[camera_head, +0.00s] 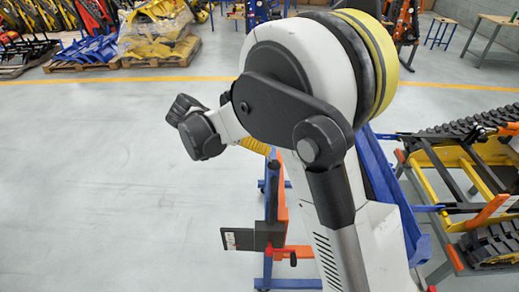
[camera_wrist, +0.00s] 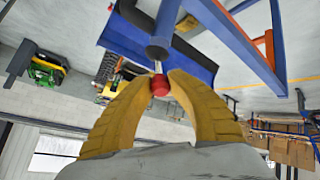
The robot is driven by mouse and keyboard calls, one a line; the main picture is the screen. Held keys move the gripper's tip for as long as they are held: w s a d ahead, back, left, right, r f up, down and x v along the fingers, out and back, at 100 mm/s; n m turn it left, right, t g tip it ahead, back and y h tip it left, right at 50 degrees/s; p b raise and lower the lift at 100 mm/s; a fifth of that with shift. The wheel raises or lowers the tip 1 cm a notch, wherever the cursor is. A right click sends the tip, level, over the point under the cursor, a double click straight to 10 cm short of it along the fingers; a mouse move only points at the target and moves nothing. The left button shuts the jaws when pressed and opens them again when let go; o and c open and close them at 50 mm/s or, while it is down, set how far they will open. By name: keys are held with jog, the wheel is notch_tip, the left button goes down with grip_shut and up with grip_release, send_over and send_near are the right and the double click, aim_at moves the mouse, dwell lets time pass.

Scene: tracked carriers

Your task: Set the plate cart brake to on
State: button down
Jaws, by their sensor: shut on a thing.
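My gripper (camera_wrist: 160,82) shows in the wrist view with its two curved yellow fingers closed around a small red knob (camera_wrist: 160,87). The knob sits at the end of a short thin metal lever, just below a dark grey cylindrical part (camera_wrist: 163,38) of a blue and orange frame (camera_wrist: 240,42). I take this knob to be the cart's brake handle. In the head view, a blue and orange cart frame (camera_head: 279,205) stands behind my arm. My gripper is mostly hidden there, with a bit of yellow finger (camera_head: 256,146) showing. Which brake position is set cannot be told.
A tracked carrier (camera_head: 468,165) with a yellow frame stands at the right. A dark plate (camera_head: 239,240) sticks out left from the orange part of the frame. Pallets with yellow parts (camera_head: 158,45) are at the back left. The floor at the left is clear.

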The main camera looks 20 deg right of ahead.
jog(key=c, duration=1.2)
grip_release()
jog(key=shift+d, duration=0.25)
jog(key=shift+a, duration=0.1)
jog(key=shift+a, duration=0.1)
jog(key=v, duration=1.2)
jog(key=shift+w, duration=0.1)
